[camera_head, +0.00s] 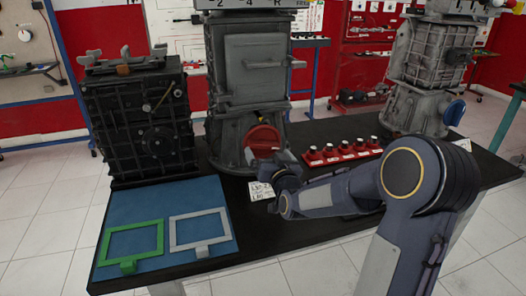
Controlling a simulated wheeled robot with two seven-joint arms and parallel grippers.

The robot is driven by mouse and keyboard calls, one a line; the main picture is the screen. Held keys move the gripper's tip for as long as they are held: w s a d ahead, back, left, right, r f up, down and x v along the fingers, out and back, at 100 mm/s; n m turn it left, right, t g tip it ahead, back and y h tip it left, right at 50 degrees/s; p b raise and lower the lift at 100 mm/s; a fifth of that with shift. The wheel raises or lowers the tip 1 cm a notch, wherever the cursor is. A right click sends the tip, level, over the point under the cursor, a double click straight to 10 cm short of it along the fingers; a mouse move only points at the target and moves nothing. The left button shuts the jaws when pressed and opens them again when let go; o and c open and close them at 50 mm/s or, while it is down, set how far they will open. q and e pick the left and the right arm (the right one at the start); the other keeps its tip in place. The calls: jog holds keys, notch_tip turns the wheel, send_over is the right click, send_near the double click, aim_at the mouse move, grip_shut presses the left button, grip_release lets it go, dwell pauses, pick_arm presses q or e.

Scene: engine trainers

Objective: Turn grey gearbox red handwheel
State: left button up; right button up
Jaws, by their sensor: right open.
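The grey gearbox (252,70) stands upright at the middle back of the dark table. Its red handwheel (264,136) is low on the front face. My right gripper (262,166) is just below and in front of the handwheel, with the arm coming in from the right. The gripper is open, small in view and partly hidden by its own wrist. It overlaps the handwheel's lower edge, and I cannot tell whether it touches. My left gripper is not in view.
A black gearbox (145,120) stands left. Another grey gearbox with a blue handwheel (454,112) stands right. Green (131,241) and grey (200,230) frames lie on a blue mat (140,200). A white label card (260,190) lies near my gripper.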

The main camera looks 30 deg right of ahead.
aim_at(263, 144)
jog(key=shift+x, duration=1.45)
jog(key=c, duration=0.7)
jog(key=shift+o, duration=0.2)
jog(key=shift+f+m+b, duration=0.15)
jog(key=shift+m+b, duration=0.25)
jog(key=shift+b, duration=0.3)
jog(key=m+b, duration=1.1)
jog(key=b, duration=0.3)
jog(key=shift+f, duration=0.15)
jog(key=m+b, duration=0.3)
jog(key=m, duration=0.1)
jog(key=shift+m, duration=0.3)
jog(key=shift+r+m+b, duration=0.15)
jog(key=shift+m+b, duration=0.35)
jog(key=shift+m, duration=0.5)
jog(key=shift+r+m+b, duration=0.1)
jog(key=shift+m+b, duration=0.4)
jog(key=shift+m, duration=0.5)
